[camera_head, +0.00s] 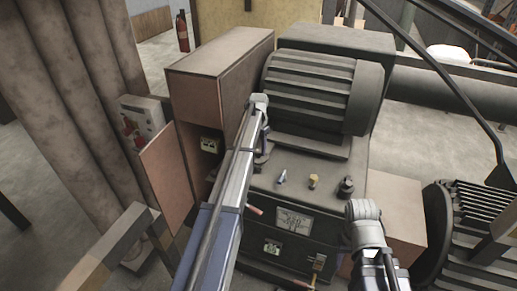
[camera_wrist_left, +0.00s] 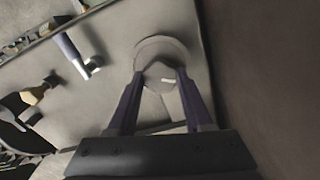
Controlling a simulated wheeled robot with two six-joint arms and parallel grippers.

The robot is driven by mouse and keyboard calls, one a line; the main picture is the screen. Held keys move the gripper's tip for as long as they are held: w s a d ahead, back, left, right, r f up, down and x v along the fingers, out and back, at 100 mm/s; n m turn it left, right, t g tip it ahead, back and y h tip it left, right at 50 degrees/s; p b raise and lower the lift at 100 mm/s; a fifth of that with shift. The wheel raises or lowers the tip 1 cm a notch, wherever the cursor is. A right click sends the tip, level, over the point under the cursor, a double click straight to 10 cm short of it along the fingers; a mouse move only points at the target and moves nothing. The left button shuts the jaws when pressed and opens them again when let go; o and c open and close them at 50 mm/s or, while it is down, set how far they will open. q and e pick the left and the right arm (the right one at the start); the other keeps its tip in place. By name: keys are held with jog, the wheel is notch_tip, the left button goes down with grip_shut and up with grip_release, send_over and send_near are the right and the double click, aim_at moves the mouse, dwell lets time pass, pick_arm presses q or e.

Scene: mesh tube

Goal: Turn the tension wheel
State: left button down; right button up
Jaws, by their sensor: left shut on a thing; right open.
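The round grey tension wheel (camera_wrist_left: 160,73), with a small white mark, sits on a flat grey panel in the left wrist view. My left gripper (camera_wrist_left: 160,90) has its two fingers on either side of it and is shut on it. In the head view my left gripper (camera_head: 262,150) is at the left edge of the dark machine (camera_head: 255,190), and the wheel is hidden behind my arm. My right gripper (camera_head: 364,212) is in front of the machine's right side, apart from the wheel. It is open, though its fingertips are hard to make out.
A silver-blue lever (camera_head: 282,177), a yellow knob (camera_head: 313,182) and a dark knob (camera_head: 346,188) stand on the machine. A ribbed motor (camera_head: 320,90) is behind. An open cabinet door (camera_head: 166,178) is at left, and a finned drum (camera_head: 470,225) at right.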

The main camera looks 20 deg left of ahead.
aim_at(259, 150)
dwell(0.3)
pick_arm(q)
jog(key=shift+c, duration=1.5)
grip_release()
notch_tip(259, 150, up, 8)
jog(key=p, duration=0.8)
jog(key=shift+f, duration=0.1)
